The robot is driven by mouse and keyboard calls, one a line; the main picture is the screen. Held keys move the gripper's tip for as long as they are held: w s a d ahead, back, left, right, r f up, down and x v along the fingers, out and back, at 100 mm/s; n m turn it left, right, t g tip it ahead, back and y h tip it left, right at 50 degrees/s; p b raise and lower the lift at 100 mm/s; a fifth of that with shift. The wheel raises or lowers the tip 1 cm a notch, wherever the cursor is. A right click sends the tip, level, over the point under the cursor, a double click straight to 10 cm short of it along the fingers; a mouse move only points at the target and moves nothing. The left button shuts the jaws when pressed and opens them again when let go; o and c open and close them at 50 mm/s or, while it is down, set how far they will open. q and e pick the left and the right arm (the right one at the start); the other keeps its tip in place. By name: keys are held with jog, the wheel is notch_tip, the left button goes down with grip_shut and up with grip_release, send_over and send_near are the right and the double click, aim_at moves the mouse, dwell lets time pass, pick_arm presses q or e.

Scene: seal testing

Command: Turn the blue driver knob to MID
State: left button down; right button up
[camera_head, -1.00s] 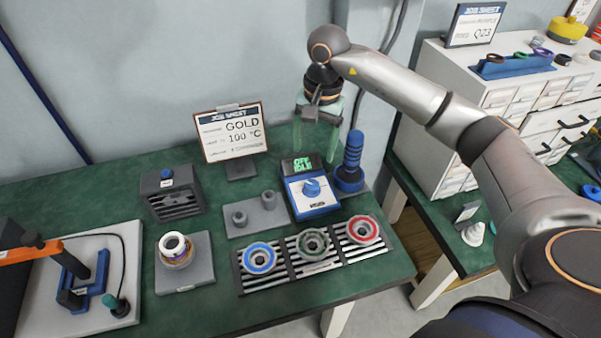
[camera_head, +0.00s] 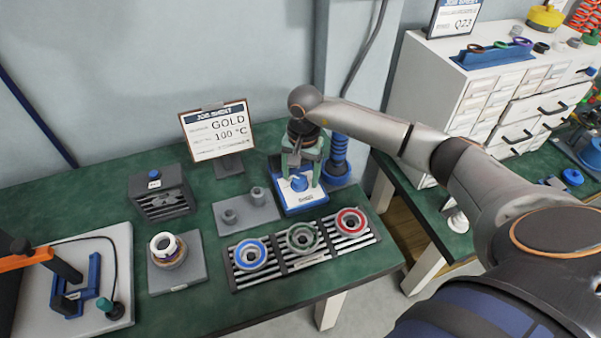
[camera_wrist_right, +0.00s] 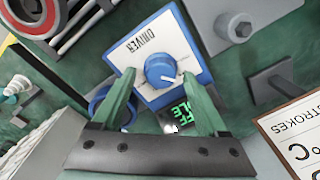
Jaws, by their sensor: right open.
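The blue driver box (camera_head: 304,202) stands on the green bench with a blue knob (camera_head: 299,184) on its white top face. In the right wrist view the knob (camera_wrist_right: 160,70) shows a white pointer mark, and the face of the box (camera_wrist_right: 150,46) reads DRIVER. The green display (camera_wrist_right: 182,117) is partly hidden behind a finger. My right gripper (camera_head: 302,176) is open above the box; its two green fingers (camera_wrist_right: 160,88) stand either side of the knob in the wrist view, apart from it. My left gripper is not in view.
A blue ribbed cylinder (camera_head: 337,157) stands close behind the box. A rack with blue, green and red rings (camera_head: 302,266) lies in front. A grey plate with two pegs (camera_head: 240,228) is to the left, and a GOLD job sheet (camera_head: 217,131) stands behind.

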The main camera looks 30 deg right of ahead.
grip_shut()
dwell(0.7)
